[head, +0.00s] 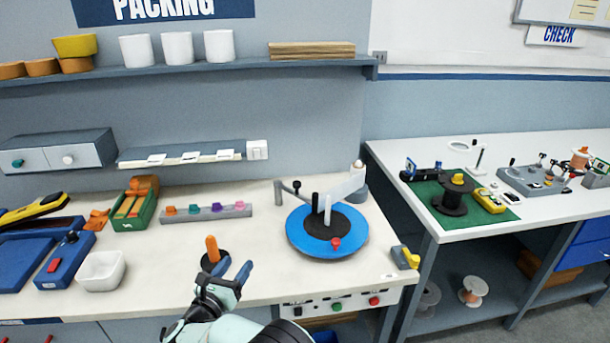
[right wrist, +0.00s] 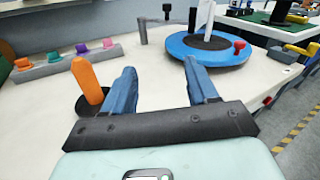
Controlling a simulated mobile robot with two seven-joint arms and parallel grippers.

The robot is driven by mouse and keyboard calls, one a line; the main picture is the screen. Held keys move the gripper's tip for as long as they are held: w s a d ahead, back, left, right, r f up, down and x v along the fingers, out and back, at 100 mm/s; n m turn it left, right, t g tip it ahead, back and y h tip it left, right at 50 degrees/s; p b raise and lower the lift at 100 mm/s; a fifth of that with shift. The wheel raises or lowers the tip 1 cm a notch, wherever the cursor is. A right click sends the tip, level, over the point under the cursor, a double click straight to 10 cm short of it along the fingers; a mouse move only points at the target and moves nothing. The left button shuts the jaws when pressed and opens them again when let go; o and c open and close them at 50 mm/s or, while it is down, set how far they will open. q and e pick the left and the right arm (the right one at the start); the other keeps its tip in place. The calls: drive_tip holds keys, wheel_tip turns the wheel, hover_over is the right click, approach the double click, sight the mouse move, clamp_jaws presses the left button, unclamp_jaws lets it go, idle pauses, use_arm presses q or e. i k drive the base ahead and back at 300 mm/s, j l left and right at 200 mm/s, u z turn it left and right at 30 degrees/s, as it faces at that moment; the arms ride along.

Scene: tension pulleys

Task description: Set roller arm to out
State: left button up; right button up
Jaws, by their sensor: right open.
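A blue disc (head: 302,241) with a dark centre and a red knob (head: 336,243) lies on the white bench. A white post (head: 327,209) and a black post (head: 315,202) stand over it. A pale arm (head: 347,187) reaches over its back right from a grey base. A dark grey bracket with a short arm (head: 290,188) stands at its back left. I cannot tell which of these is the roller arm. My right gripper (head: 235,268) is open and empty, front left of the disc and apart from it; its fingers show in the right wrist view (right wrist: 160,75). My left gripper is not in view.
An orange upright handle (head: 212,249) on a black base stands just left of my right gripper. A rail of coloured knobs (head: 206,212) lies behind. Bench between gripper and disc is clear.

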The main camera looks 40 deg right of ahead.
sight(277, 184)
drive_tip(key=i+l, duration=0.1)
drive_tip(key=l, duration=0.2)
drive_tip(key=i+l, duration=0.1)
drive_tip(key=l, duration=0.25)
drive_tip(key=i+l, duration=0.15)
drive_tip(key=l, duration=0.15)
drive_tip(key=i+l, duration=0.1)
drive_tip(key=l, duration=0.2)
